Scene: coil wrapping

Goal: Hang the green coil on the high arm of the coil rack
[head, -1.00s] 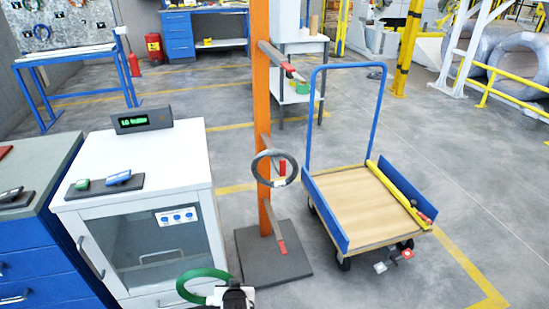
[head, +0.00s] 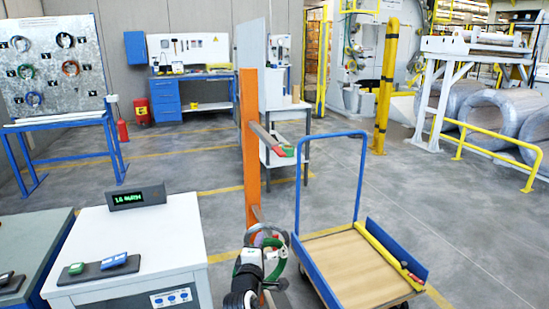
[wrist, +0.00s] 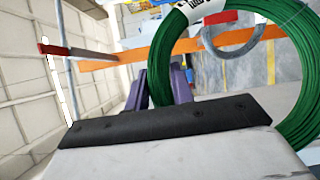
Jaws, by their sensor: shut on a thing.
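The green coil (wrist: 306,85) is a thick ring held between the dark purple jaws of my gripper (wrist: 160,82), which pinch its left side in the wrist view. The coil rack (head: 248,120) is an orange post. Its high arm (head: 272,138) is bare with a red tip and stands above my gripper. That arm (wrist: 75,52) is at left in the wrist view, apart from the coil. A grey coil (wrist: 225,50) hangs on a lower arm.
A blue-handled cart (head: 345,262) stands right of the rack. A white cabinet (head: 180,235) with a display (head: 138,197) and small blocks is at left. A grey table (head: 285,150) stands behind the high arm. Open floor lies further right.

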